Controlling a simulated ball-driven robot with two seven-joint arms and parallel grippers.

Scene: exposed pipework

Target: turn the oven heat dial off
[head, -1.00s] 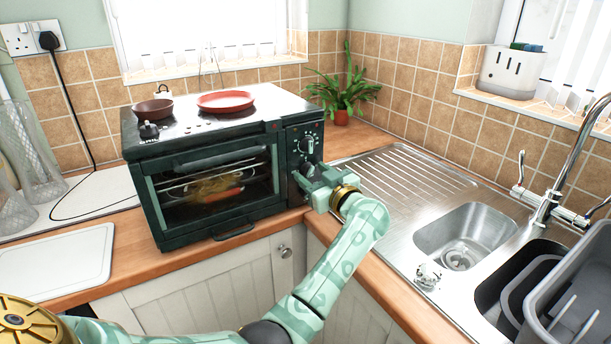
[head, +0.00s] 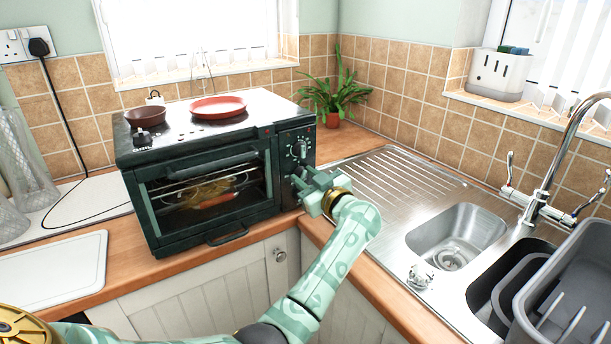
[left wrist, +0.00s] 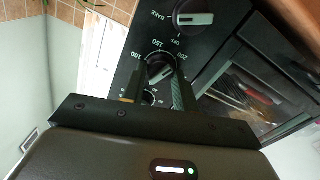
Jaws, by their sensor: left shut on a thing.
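The dark green oven (head: 212,187) stands on the counter, with its control panel at its right front side. The heat dial (left wrist: 160,70) is a dark round knob ringed by the marks 100, 150 and 200 in the left wrist view. My left gripper (left wrist: 158,66) is shut on this dial, one finger on each side of it. In the head view my left gripper (head: 304,181) reaches the panel's lower part and hides most of that dial. Another dial (left wrist: 193,16), with BAKE and OFF marks, is above it; it also shows in the head view (head: 299,150).
A brown bowl (head: 145,116) and a red plate (head: 218,107) sit on the oven top. The steel sink (head: 455,232) and a grey dish rack (head: 570,280) are at right. A white board (head: 55,262) lies at left.

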